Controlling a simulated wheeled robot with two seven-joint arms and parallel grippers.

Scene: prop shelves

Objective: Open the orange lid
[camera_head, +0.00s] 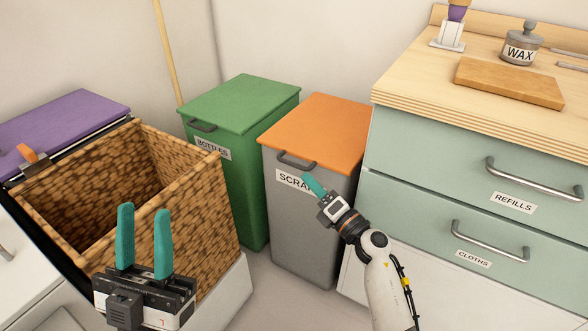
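The orange lid (318,133) lies flat and closed on a grey bin (312,236) with a "SCRAPS"-like label, partly covered by my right gripper. A dark handle (295,161) sits at the lid's front edge. My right gripper (312,183) is in front of the bin, just below and right of the handle; its teal fingers look apart from the handle, and I cannot tell their opening. My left gripper (144,240) is open and empty, in front of the wicker basket, with its two teal fingers pointing up.
A green-lidded bin (240,103) labelled "BOTTLES" stands left of the grey bin. The wicker basket (205,230) and a purple lid (65,118) are at left. A pale green drawer cabinet (430,165) closely flanks the grey bin on the right.

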